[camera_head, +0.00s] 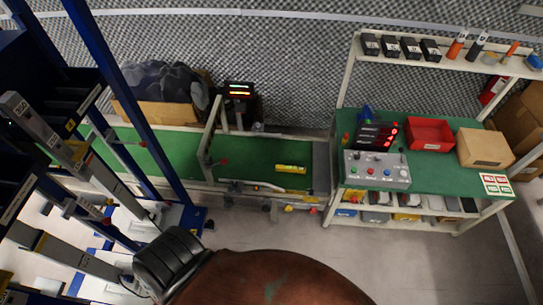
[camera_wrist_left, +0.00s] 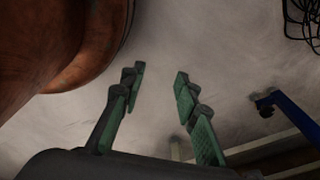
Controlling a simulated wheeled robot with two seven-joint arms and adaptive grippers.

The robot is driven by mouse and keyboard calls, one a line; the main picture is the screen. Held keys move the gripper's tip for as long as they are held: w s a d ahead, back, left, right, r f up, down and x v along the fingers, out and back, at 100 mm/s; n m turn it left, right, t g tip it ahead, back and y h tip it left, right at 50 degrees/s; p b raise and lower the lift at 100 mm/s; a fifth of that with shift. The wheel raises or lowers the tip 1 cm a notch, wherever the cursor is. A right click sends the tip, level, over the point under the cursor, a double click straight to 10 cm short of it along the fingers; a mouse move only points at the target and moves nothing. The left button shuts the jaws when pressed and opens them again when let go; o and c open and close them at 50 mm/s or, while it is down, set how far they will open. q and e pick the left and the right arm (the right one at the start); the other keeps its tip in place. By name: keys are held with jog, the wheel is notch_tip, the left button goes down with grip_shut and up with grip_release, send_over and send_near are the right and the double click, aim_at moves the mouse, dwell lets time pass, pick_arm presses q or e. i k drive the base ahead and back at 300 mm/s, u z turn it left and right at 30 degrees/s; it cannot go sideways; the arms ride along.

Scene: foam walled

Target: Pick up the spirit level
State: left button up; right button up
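A small yellow bar (camera_head: 291,169), which looks like the spirit level, lies on the green belt (camera_head: 240,155) of the conveyor, near its right end, in the head view. It is too small to make out its vials. My left gripper (camera_wrist_left: 158,75) shows in the left wrist view with its green-padded fingers apart and nothing between them. The yellow bar is not in that wrist view, so the gripper is away from it. I cannot make out either gripper in the head view.
A green workbench (camera_head: 440,180) right of the conveyor carries a control box (camera_head: 376,170), a red bin (camera_head: 430,134) and a cardboard box (camera_head: 484,148). Blue posts (camera_head: 125,95) stand at left. A large brown rounded surface (camera_head: 265,280) fills the bottom middle. Floor shows before the bench.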

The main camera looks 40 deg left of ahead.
aim_at(296, 170)
jog(key=u, duration=1)
jog(key=i, duration=1.05)
jog(key=u, duration=1.15)
